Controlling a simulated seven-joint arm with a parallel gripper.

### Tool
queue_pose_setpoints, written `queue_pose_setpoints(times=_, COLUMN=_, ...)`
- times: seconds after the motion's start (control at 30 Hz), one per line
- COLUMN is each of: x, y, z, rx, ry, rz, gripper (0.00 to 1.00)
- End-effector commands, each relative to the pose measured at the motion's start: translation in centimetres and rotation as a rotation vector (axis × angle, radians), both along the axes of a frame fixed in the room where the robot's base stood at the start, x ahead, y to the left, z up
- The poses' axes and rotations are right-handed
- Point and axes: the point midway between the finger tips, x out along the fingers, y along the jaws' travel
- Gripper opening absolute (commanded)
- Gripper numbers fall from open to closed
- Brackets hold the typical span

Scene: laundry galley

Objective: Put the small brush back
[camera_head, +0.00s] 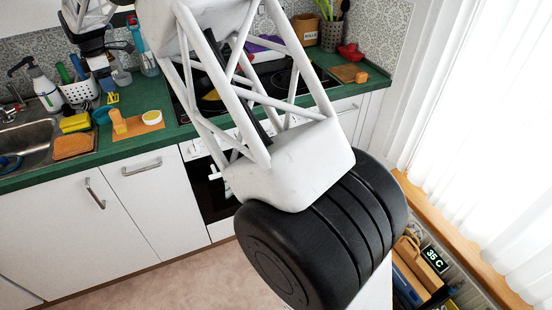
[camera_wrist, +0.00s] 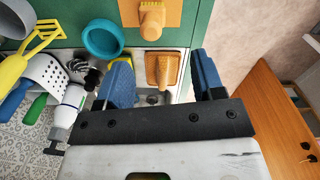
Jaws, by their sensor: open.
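The small brush (camera_head: 118,121), with a wooden-yellow body, stands on an orange mat (camera_head: 149,127) on the green counter. In the wrist view the brush (camera_wrist: 152,14) shows at the top edge, beyond the fingertips. My gripper (camera_wrist: 160,68) is open and empty, its two blue fingers spread apart. In the head view my gripper (camera_head: 106,82) hangs over the counter near the sink, behind and left of the brush and apart from it; its fingertips are small there. The brush's lower end is hard to make out.
A white holed caddy (camera_head: 80,91) with utensils and a spray bottle (camera_head: 44,89) stand behind. A yellow sponge (camera_head: 75,122) and orange-brown block (camera_head: 73,146) lie by the sink (camera_head: 30,135).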

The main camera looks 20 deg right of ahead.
Motion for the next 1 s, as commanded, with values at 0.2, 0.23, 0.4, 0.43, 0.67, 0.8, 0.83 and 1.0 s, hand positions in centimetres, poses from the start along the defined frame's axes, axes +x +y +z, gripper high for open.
queue_pose_setpoints(times=0.2, x=-3.6, y=-4.2, z=3.3, rx=0.008, ry=-0.020, rz=-0.141, gripper=0.62)
queue_pose_setpoints(times=0.23, x=-4.3, y=-4.8, z=3.7, rx=0.010, ry=-0.021, rz=-0.165, gripper=0.62)
queue_pose_setpoints(times=0.4, x=-8.0, y=-8.5, z=6.2, rx=0.018, ry=-0.037, rz=-0.300, gripper=0.62)
queue_pose_setpoints(times=0.43, x=-8.7, y=-9.1, z=6.5, rx=0.019, ry=-0.039, rz=-0.324, gripper=0.62)
queue_pose_setpoints(times=0.67, x=-14.3, y=-13.7, z=8.9, rx=0.033, ry=-0.058, rz=-0.507, gripper=0.62)
queue_pose_setpoints(times=0.8, x=-18.0, y=-16.2, z=10.1, rx=0.043, ry=-0.071, rz=-0.617, gripper=0.62)
queue_pose_setpoints(times=0.83, x=-18.8, y=-16.8, z=10.4, rx=0.047, ry=-0.076, rz=-0.642, gripper=0.62)
queue_pose_setpoints(times=1.0, x=-23.4, y=-19.6, z=11.3, rx=0.060, ry=-0.089, rz=-0.775, gripper=0.62)
